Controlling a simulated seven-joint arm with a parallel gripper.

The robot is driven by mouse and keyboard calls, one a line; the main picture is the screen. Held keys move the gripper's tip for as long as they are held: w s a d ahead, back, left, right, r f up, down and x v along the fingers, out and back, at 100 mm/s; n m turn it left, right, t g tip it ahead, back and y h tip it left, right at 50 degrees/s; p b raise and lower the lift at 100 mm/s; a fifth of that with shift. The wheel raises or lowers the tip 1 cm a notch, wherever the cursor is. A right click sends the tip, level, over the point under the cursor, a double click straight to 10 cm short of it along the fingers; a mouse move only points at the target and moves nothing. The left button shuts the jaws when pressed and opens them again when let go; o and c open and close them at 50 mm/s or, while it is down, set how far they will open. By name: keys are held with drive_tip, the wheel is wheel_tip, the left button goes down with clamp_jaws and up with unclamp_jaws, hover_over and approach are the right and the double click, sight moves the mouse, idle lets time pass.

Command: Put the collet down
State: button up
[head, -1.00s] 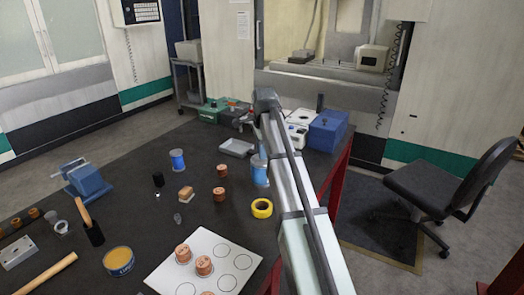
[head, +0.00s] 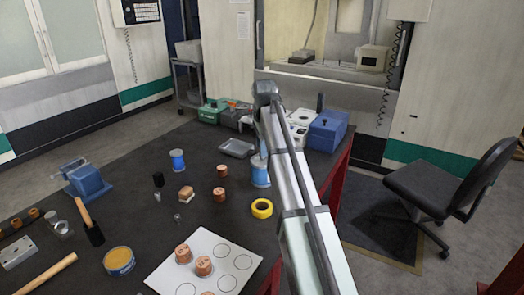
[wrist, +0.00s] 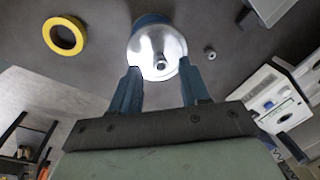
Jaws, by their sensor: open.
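In the wrist view my gripper (wrist: 160,70) is open. Its two blue-grey fingers point at a round, shiny silver top on a blue body (wrist: 152,20), seen from above. A small grey metal piece (wrist: 160,62) with a dark end shows in the middle of that top, between the fingertips; it could be the collet, but I cannot tell whether it is a separate part. Whether the fingers touch anything is unclear.
A yellow tape ring (head: 262,209) lies near the cylinder. A small grey nut-like piece (wrist: 210,53) lies on the dark table. Copper pieces (head: 219,195), a grey tray (head: 237,148) and a blue box (head: 327,131) stand around. A white sheet with circles (head: 214,250) lies in front.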

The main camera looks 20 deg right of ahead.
wheel_tip(320, 180, up, 10)
drive_tip(key=s, duration=0.1)
drive_tip(key=shift+f, duration=0.25)
